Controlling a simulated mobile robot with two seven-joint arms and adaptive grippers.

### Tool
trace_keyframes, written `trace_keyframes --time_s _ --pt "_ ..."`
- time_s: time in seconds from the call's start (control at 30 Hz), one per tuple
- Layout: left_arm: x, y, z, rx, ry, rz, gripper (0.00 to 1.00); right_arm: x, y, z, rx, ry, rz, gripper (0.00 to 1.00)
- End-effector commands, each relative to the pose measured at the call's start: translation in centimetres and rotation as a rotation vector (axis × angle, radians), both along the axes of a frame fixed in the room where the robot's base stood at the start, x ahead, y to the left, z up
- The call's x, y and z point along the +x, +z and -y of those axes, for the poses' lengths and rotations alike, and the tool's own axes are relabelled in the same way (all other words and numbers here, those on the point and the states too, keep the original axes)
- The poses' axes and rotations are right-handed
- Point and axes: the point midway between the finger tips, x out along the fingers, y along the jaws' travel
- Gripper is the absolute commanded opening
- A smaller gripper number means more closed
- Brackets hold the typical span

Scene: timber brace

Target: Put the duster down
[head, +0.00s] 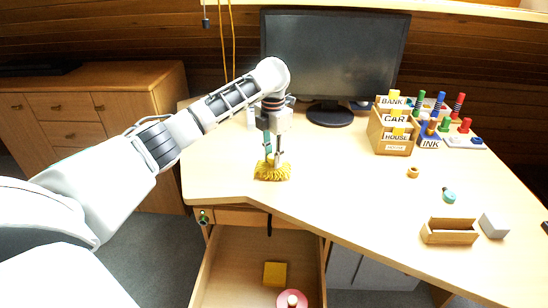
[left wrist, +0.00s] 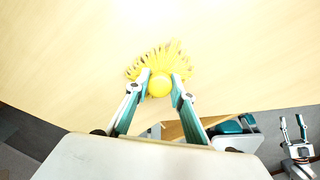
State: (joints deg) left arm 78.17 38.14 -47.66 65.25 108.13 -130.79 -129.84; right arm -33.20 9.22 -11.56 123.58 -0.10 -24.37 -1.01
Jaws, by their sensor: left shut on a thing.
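The duster has a yellow fringed head (head: 272,171) and a round yellow knob (left wrist: 159,85). In the head view it is upright at the desk's front edge, left of centre. Its fringe is at or just above the desk top; I cannot tell if it touches. My left gripper (head: 273,160) points down with its fingers shut on the duster, one on each side of the knob in the left wrist view (left wrist: 160,83). My right gripper (left wrist: 292,121) shows small at the lower right of the left wrist view, fingers apart and empty.
The desk (head: 340,175) is clear around the duster. An open drawer (head: 235,270) below holds a yellow block (head: 275,274) and a pink round thing (head: 292,299). A monitor (head: 333,60) stands behind. A card box (head: 394,128) and a small wooden tray (head: 449,238) are to the right.

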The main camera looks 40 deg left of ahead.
Motion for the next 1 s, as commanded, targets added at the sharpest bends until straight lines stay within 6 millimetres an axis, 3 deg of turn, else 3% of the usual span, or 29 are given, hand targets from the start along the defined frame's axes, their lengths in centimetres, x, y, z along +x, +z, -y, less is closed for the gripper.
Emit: trace_keyframes --time_s 0.17,0.2,0.23,0.67,0.9,1.0 --pt "0.0 -0.3 0.0 -0.001 0.000 0.000 0.01 -0.3 -0.3 0.0 0.000 -0.001 -0.008 0.40" --pt "0.0 -0.3 0.0 -0.001 0.000 0.000 0.33 -0.4 -0.4 0.0 0.000 -0.001 -0.011 0.40" --pt "0.0 -0.3 0.0 -0.001 0.000 0.000 0.40 -0.5 -0.5 0.0 0.001 -0.002 -0.013 0.40" --pt "0.0 0.4 0.0 0.001 0.000 0.001 0.40 -0.5 -0.7 0.0 0.003 -0.011 -0.018 0.40" --pt "0.1 5.2 0.1 -0.001 0.000 0.012 0.40 0.5 1.5 0.4 -0.002 -0.017 0.013 0.40" --pt "0.1 7.4 0.1 -0.002 0.000 0.011 0.40 0.0 1.1 0.7 -0.007 -0.023 -0.004 0.40"
